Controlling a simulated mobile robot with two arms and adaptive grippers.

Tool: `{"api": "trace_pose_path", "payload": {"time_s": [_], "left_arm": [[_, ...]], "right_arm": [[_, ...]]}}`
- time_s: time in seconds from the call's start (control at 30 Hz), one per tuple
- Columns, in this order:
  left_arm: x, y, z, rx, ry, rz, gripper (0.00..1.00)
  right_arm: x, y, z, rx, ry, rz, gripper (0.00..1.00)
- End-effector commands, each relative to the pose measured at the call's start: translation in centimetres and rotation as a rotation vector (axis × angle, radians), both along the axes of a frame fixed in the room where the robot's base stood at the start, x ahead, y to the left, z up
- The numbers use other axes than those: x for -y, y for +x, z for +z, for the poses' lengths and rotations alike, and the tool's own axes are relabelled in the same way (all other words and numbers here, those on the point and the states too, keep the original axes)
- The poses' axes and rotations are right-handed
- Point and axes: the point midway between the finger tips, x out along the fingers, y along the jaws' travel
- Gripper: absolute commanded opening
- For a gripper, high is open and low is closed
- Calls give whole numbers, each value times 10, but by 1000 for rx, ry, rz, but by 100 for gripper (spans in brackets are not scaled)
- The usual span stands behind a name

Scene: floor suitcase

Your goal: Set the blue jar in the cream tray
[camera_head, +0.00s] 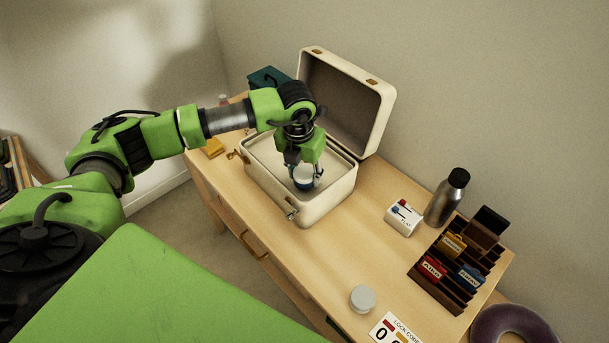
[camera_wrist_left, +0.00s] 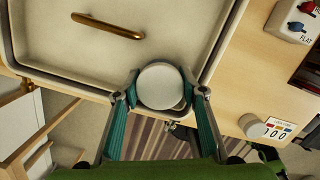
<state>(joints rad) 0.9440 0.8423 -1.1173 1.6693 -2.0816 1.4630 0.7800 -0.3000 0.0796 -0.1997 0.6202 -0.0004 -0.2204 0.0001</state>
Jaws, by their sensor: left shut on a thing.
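The blue jar (camera_head: 303,184) has a white lid and a blue body. My left gripper (camera_head: 304,176) points down and is shut on it, with a finger on each side. In the left wrist view the jar's round lid (camera_wrist_left: 160,86) sits between the fingers. The cream tray (camera_wrist_left: 60,62) with a brass handle (camera_wrist_left: 108,25) lies inside the open cream suitcase (camera_head: 330,201). The jar appears over the front right part of the tray in the head view, close to its rim in the wrist view. I cannot tell whether it touches the tray. My right gripper is not in view.
The suitcase lid (camera_head: 346,100) stands open behind the arm. To the right on the wooden table are a white box (camera_head: 403,218), a metal bottle (camera_head: 446,199), a dark rack with tags (camera_head: 440,287), a round white container (camera_head: 362,298) and a lock-code card (camera_head: 393,331).

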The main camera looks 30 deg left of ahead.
Motion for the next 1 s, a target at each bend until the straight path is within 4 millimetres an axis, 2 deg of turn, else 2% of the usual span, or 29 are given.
{"api": "trace_pose_path", "payload": {"time_s": [0.03, 0.1, 0.5, 0.53, 0.57, 0.97, 1.0], "left_arm": [[1, -2, -5, -6, 0, -1, 12], [1, -1, -12, -3, 0, 0, 12], [1, -1, -23, -1, -1, -1, 12], [1, -1, -23, -1, -1, 0, 41], [1, -1, -22, -1, -1, 0, 45], [1, -1, -16, -1, -1, 0, 45], [1, -1, -14, 1, -2, 0, 45]], "right_arm": [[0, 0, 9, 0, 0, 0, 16], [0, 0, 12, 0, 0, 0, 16], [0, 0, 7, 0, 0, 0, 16], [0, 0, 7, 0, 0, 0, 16], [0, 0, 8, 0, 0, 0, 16], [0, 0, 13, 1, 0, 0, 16], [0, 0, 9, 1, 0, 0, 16]]}}
